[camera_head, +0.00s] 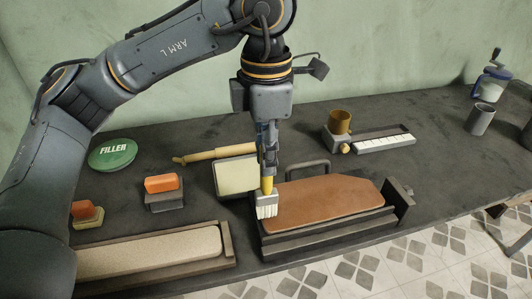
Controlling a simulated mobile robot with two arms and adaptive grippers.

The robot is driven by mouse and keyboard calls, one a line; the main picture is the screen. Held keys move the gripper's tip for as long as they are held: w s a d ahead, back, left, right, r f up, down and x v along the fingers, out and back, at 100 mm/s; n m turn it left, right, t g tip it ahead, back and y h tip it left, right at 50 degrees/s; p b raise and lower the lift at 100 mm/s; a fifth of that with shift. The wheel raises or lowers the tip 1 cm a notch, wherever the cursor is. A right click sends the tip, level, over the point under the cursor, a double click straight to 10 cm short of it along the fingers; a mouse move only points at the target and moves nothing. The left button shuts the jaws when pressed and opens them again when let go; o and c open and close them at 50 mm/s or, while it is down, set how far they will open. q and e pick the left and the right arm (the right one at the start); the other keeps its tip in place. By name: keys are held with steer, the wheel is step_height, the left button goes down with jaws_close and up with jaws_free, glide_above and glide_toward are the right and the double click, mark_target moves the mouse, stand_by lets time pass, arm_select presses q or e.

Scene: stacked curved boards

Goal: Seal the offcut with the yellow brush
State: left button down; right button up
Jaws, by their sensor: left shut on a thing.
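My left gripper (268,172) points down and is shut on the handle of the yellow brush (267,187). The brush hangs upright, its pale bristles at the left end of a brown board (325,205). I cannot tell whether the bristles touch the board. The brown board lies flat in a dark tray (330,237) with a raised end on the right. I cannot tell for certain which piece is the offcut; the brown board is the one under the brush. My right gripper is not in view.
A long pale board (150,252) lies in a holder at front left. Orange blocks (160,183), a green filler tin (112,154), a cream pad (230,177) and a wooden-handled tool (205,155) lie left. A brown cup (340,122) and a grey cup (480,119) stand behind right.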

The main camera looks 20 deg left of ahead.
arm_select(q)
steer(key=shift+r, duration=0.4)
steer(key=shift+r+p, duration=0.55)
step_height(320, 180, up, 5)
steer(key=p, duration=0.3)
steer(key=shift+p, duration=0.4)
steer(key=shift+f, duration=0.1)
